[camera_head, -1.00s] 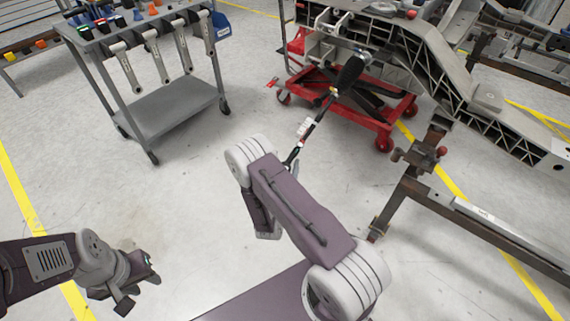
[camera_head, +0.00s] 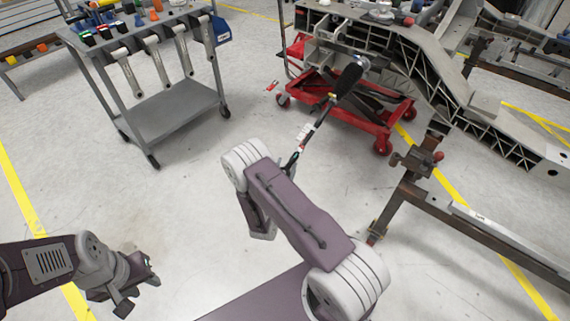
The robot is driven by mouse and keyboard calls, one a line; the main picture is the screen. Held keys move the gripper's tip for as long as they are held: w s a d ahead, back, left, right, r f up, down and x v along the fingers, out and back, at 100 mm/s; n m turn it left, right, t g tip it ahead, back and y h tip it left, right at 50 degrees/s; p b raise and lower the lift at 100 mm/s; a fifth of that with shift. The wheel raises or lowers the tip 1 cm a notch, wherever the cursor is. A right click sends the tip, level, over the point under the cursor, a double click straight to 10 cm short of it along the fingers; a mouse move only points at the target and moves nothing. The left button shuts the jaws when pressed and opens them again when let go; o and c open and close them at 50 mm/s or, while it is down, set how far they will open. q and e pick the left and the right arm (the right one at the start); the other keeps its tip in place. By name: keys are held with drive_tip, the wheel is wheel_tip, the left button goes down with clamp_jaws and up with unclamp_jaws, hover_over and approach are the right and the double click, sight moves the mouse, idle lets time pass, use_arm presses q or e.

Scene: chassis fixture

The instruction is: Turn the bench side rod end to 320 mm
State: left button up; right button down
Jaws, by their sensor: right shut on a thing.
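A slender tie rod with a black ribbed boot (camera_head: 347,83) slants down and left from the chassis (camera_head: 420,58) at the top right. A white label (camera_head: 305,131) sits on its thin shaft. The jaw contact and rod length cannot be read. My left gripper (camera_head: 138,284) is open and empty over bare floor at the lower left.
A red lift cart (camera_head: 345,117) stands under the chassis. A rusty steel stand (camera_head: 408,185) with a long beam runs to the lower right. A grey tool trolley (camera_head: 175,115) with hanging arms stands at the upper left. Floor between trolley and my arms is clear.

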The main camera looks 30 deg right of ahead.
drive_tip(key=shift+s+d+n+g+h+p, duration=0.15)
drive_tip(key=shift+n+g+h+p, duration=0.2)
drive_tip(key=shift+g+p, duration=0.4)
drive_tip(key=shift+s+d+f+n+g+h+p, duration=0.1)
drive_tip(key=shift+n+g+h+p, duration=0.1)
drive_tip(key=shift+g, duration=0.25)
drive_tip(key=shift+s+f+n+g+h+p, duration=0.1)
drive_tip(key=shift+n+g+p, duration=0.05)
drive_tip(key=shift+g, duration=0.25)
drive_tip(key=c, duration=0.9)
unclamp_jaws()
drive_tip(key=shift+o, duration=0.2)
